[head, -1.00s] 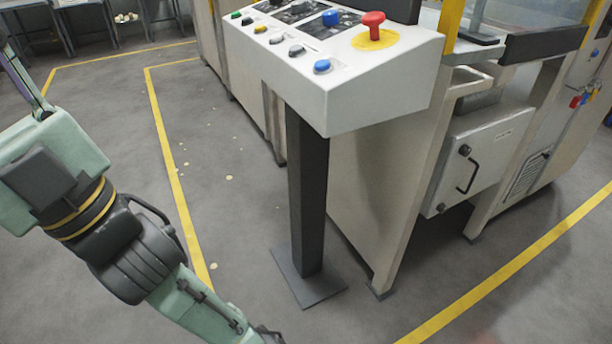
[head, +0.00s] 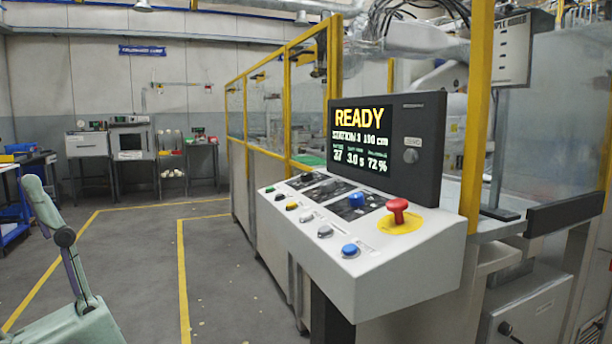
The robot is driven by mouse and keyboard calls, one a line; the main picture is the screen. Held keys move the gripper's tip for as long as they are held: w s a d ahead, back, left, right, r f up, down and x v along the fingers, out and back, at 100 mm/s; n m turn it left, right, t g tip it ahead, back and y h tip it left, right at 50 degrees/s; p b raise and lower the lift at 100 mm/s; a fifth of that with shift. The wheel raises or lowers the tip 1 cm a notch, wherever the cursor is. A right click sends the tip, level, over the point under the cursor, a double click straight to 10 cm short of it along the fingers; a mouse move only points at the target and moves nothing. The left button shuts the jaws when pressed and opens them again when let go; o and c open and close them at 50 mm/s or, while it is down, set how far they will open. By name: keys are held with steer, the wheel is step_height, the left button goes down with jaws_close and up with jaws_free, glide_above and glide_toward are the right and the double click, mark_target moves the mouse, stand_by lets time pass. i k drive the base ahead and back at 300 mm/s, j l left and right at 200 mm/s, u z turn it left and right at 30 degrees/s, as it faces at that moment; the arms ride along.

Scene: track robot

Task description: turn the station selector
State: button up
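A white sloped control console (head: 400,265) stands at the right of the middle in the head view. On it are a row of small buttons, a blue knob (head: 357,200) near its back edge and a round blue button (head: 350,250) at its front. I cannot tell which of these is the station selector. Part of my arm (head: 65,270) shows at the lower left, apart from the console. My gripper is out of view.
A red mushroom button (head: 397,208) on a yellow disc stands close to the blue knob. A yellow-framed fence (head: 285,100) runs behind the console. Workbenches (head: 118,150) stand along the far wall. The grey floor left of the console is open, with yellow lines.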

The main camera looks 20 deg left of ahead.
mark_target(307, 176)
steer(key=i+j+u, duration=0.25)
steer(key=i+j, duration=1.65)
steer(key=j, duration=0.15)
